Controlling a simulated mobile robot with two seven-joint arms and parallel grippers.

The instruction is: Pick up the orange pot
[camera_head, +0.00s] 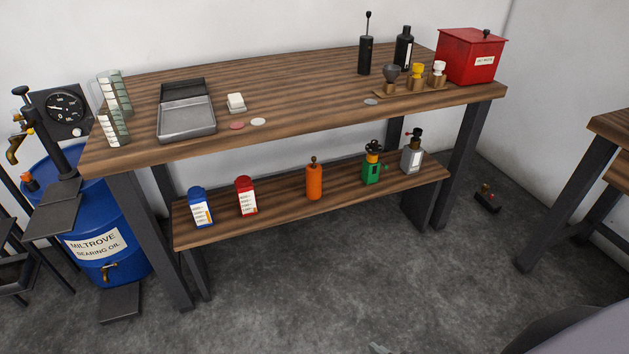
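The workbench top (300,85) overhangs the shelf. The floor (330,275) in front is clear.

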